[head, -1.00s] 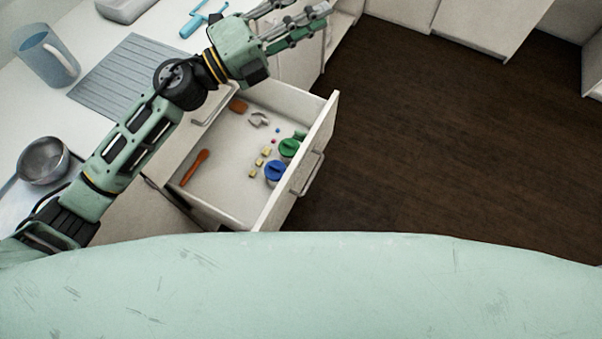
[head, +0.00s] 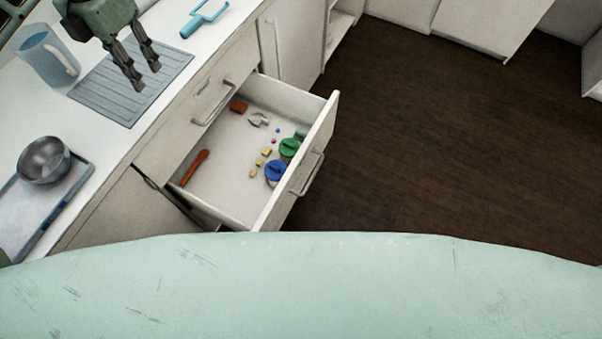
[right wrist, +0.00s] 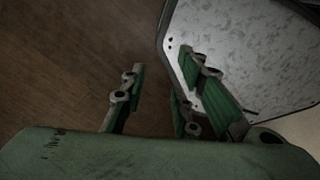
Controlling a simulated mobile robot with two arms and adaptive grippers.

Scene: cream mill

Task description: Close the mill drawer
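The drawer (head: 221,205) is pulled out from the white counter in the head view. Its front panel carries a bar handle (head: 309,174). Inside are an orange-brown spoon-like item (head: 196,167), blue-lidded (head: 275,171) and green-lidded (head: 290,147) containers and several small pieces. My left gripper (head: 146,78) is above the grey ribbed mat on the counter, up and left of the drawer, with fingers apart and nothing between them. My right gripper (right wrist: 157,70) shows in the right wrist view with fingers spread and empty, over dark wooden floor. The drawer does not show there.
On the counter are a blue jug (head: 47,60), a ribbed mat (head: 108,98), a light-blue-handled tool (head: 205,17) and a metal bowl (head: 44,160) on a tray (head: 66,197). A closed drawer handle (head: 212,101) is beside the open drawer. The floor (head: 420,130) to the right is clear.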

